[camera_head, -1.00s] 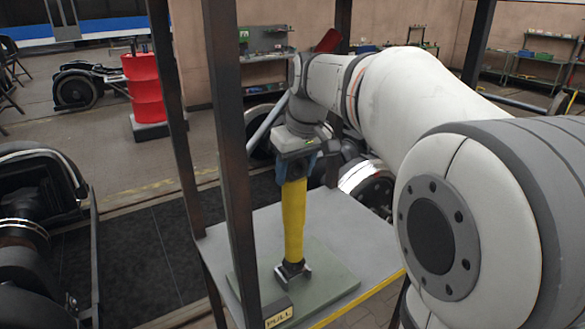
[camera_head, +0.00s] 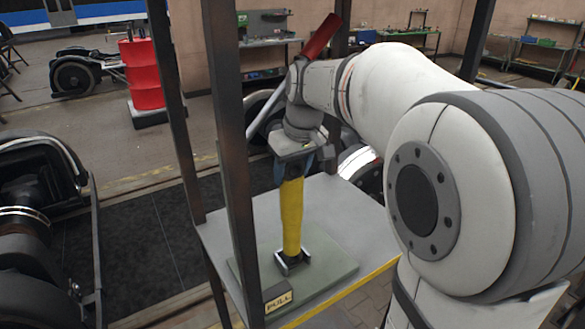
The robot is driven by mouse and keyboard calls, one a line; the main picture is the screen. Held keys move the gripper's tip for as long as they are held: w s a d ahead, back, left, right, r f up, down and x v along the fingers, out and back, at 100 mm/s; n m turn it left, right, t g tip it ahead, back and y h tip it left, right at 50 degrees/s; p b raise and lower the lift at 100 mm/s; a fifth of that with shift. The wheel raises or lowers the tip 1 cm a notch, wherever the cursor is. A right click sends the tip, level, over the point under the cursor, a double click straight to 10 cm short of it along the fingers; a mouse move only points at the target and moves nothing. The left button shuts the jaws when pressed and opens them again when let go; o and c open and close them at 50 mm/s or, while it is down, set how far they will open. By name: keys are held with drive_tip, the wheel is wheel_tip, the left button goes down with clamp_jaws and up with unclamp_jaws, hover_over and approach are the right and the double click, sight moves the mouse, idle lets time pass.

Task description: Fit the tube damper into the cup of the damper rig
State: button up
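The yellow tube damper (camera_head: 292,215) stands nearly upright below my gripper (camera_head: 293,168). The blue-grey fingers sit at both sides of its upper end and appear closed on it. The damper's lower end is at the small dark metal cup (camera_head: 293,262). Walls of the cup show on both sides of the tube. I cannot tell whether the end is fully down inside it. The cup stands on the green-grey plate (camera_head: 335,268) of the rig's table. The damper's top is hidden by my gripper.
Dark posts (camera_head: 232,150) rise at the table's front left, close to the damper. A red-ended bar (camera_head: 321,36) slants behind my wrist. The grey tabletop (camera_head: 345,215) is bare behind the plate.

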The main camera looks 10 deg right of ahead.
drive_tip(key=o, duration=0.5)
drive_tip(key=shift+c, duration=0.2)
drive_tip(key=shift+s+r, duration=0.15)
drive_tip(key=shift+r, duration=0.55)
drive_tip(key=v, duration=1.1)
drive_tip(key=s+f+m+h, duration=0.1)
drive_tip(key=s+f+m, duration=0.2)
drive_tip(key=s+f, duration=1.5)
wheel_tip(320, 180, down, 3)
drive_tip(key=shift+s+a+f+m, duration=0.2)
drive_tip(key=shift+s+a+m, duration=0.05)
drive_tip(key=shift+a+m, duration=0.1)
